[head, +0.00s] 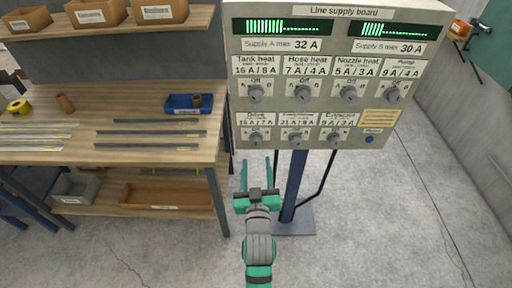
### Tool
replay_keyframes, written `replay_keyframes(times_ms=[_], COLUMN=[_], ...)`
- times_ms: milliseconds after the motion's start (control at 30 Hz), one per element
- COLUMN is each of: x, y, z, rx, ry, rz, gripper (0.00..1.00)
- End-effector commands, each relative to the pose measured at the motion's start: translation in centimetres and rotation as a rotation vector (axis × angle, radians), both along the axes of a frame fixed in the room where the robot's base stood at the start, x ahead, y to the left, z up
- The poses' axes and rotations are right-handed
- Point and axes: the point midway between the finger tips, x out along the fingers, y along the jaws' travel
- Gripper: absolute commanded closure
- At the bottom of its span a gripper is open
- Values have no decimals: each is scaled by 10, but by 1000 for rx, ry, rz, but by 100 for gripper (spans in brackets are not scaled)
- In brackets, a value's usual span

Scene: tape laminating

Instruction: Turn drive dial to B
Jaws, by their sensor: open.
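The drive dial (257,137) is a grey knob at the left end of the lower row on the line supply board (310,73). Its label (256,118) reads "Drive" and "16 A / 7 A". The exact setting of its pointer is too small to tell. My gripper (258,162) is open and empty, just below the board's lower left edge in the picture. Its two fingers point up toward the drive dial. I see no contact with the dial.
Other dials (303,92) sit close by in two rows. Two green meters (279,27) are on top, and a blue button (369,140) is at lower right. A blue post (294,185) supports the board. A wooden workbench (60,110) with strips and a blue tray (189,104) stands left.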

Motion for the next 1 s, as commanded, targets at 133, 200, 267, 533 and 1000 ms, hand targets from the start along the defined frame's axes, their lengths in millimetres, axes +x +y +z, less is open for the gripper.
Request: replay_keyframes(times_ms=[133, 200, 267, 533, 1000], x=[26, 38, 47, 76, 82], y=[0, 1, 1, 1, 2], z=[1, 1, 1, 0, 0], rx=[0, 0, 0, 0, 0], ry=[-3, -2, -1, -1, 0], rz=[0, 0, 0, 0, 0], gripper=[52, 52, 52, 52, 69])
